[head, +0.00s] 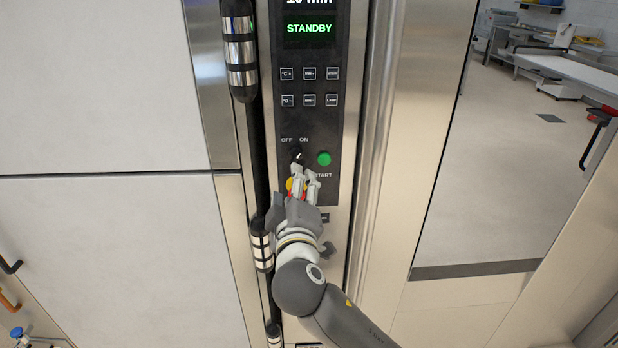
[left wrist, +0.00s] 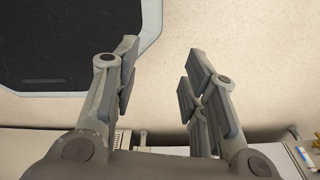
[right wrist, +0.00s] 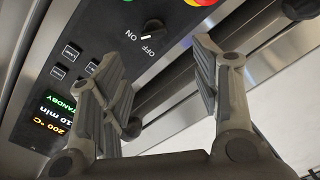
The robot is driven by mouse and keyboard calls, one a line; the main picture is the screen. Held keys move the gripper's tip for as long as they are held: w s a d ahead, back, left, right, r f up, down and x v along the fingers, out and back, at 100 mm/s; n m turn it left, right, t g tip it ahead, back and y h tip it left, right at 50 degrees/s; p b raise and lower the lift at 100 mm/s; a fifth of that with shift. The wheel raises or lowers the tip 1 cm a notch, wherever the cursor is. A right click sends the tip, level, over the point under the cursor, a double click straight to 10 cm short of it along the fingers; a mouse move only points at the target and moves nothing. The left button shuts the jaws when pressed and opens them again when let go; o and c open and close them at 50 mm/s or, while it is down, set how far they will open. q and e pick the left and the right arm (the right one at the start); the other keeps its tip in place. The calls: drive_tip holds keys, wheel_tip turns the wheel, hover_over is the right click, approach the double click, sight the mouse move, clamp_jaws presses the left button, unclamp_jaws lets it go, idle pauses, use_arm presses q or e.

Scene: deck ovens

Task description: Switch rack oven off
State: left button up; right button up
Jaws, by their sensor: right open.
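The rack oven's control panel (head: 270,120) is upright in the middle of the head view, with a green STANDBY display (head: 310,29). The dark OFF/ON knob (head: 297,155) sits under its labels; its white mark seems to point up and right, toward ON. The knob also shows in the right wrist view (right wrist: 153,25), beyond the fingertips. My right gripper (head: 305,173) is open and empty, its fingertips just below the knob; contact cannot be told. My left gripper (left wrist: 158,72) is open and empty in the left wrist view, away from the panel.
A green START button (head: 324,158) is right of the knob. A red and yellow emergency stop (head: 290,185) is partly hidden behind my right fingers. A dark vertical handle bar (head: 255,150) with metal bands runs left of the panel. Open floor (head: 500,180) lies at right.

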sight(296, 160)
drive_tip(key=shift+h, duration=0.3)
drive_tip(key=w, duration=0.3)
drive_tip(key=w+p, duration=0.1)
drive_tip(key=w, duration=0.2)
drive_tip(key=w+p, duration=0.1)
drive_tip(key=w, duration=0.2)
drive_tip(key=shift+d+r, duration=0.1)
drive_tip(key=shift+d, duration=0.25)
drive_tip(key=shift+w, duration=0.9)
drive_tip(key=c, duration=1)
